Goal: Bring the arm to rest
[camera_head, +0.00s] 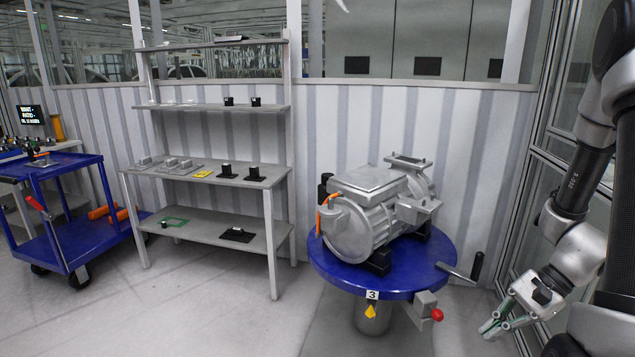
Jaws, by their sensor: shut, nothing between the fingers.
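My arm hangs down at the right side of the head view, its links grey and black. My gripper (497,328) is at the lower right, pointing down and to the left, with greenish pads on its fingers. It is shut and holds nothing. It is apart from the round blue table (335,272) to its left. The grey drive unit (372,207) sits on black supports on that table, with an orange part on its left side.
A grey shelf rack (205,172) with several small parts stands left of the table. A blue cart (85,240) stands at the far left. A black-handled lever (476,267) and a red-knobbed clamp (427,308) stick out from the table towards my gripper. The floor in front is clear.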

